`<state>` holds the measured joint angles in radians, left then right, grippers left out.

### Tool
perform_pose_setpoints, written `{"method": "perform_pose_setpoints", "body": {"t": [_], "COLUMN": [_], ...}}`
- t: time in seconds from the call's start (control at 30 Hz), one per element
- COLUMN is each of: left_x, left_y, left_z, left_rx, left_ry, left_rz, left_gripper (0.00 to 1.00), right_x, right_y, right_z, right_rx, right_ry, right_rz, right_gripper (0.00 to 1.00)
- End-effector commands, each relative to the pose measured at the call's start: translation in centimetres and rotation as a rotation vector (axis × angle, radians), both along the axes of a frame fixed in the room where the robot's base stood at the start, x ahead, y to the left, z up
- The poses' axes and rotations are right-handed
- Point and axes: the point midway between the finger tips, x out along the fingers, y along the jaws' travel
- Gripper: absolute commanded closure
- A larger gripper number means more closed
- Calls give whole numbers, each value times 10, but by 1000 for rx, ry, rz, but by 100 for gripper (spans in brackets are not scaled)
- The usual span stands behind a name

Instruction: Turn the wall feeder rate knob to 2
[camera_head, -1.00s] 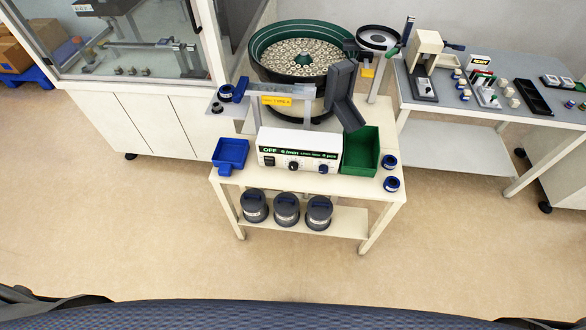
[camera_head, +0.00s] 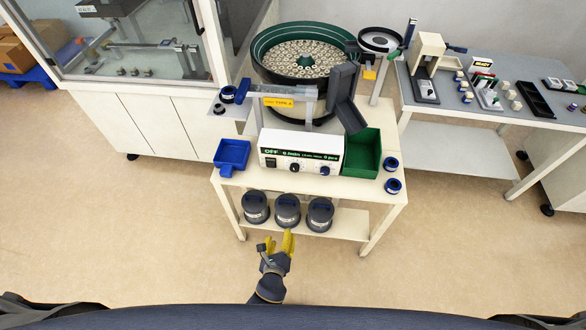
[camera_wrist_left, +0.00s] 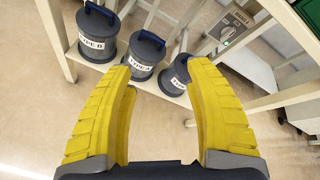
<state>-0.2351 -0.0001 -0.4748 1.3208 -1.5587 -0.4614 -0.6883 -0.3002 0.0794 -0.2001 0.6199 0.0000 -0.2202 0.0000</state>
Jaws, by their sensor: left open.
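A white control box (camera_head: 300,153) stands on the cream feeder table, below the large green-rimmed bowl feeder (camera_head: 303,55). I cannot tell which knob is the wall feeder's rate knob. My left gripper (camera_head: 278,242) is open and empty, in front of the table's lower shelf and below the control box. Its yellow fingers (camera_wrist_left: 158,66) are spread in the wrist view. My right gripper is out of view.
Several dark lidded canisters (camera_head: 287,211) stand on the lower shelf. A blue tray (camera_head: 232,153) and a green bin (camera_head: 362,151) flank the control box. A grey hopper (camera_head: 346,98) rises behind it. A grey side table (camera_head: 500,90) with small parts stands right. The front floor is clear.

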Motion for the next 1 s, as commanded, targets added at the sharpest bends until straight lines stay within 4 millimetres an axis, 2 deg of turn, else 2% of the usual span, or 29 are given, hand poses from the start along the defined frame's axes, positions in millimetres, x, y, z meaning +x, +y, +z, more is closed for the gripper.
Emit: {"method": "perform_pose_setpoints", "body": {"t": [0.03, 0.1, 0.2, 0.3, 0.37, 0.5, 0.67, 0.83, 1.0], "left_x": [10, 21, 31, 37, 39, 39, 44, 62, 93], "left_y": [-8, -17, -26, -32, -33, -33, -33, -35, -38], "left_z": [25, 57, 96, 126, 138, 146, 146, 146, 146], "left_rx": [99, 255, 464, 653, 757, 908, 949, 950, 947], "left_ry": [-75, -176, -304, -402, -445, -482, -482, -483, -483], "left_rz": [-48, -110, -171, -207, -221, -241, -246, -246, -245], "left_gripper": [46, 46, 46, 46, 46, 46, 46, 46, 46], "right_x": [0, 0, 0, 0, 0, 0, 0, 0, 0], "right_y": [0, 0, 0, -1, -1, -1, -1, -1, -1], "right_z": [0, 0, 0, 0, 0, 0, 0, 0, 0], "right_rx": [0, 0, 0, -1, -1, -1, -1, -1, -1], "right_ry": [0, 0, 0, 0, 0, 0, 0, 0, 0], "right_rz": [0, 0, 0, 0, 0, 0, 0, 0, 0], "right_gripper": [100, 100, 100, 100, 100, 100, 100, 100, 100]}}
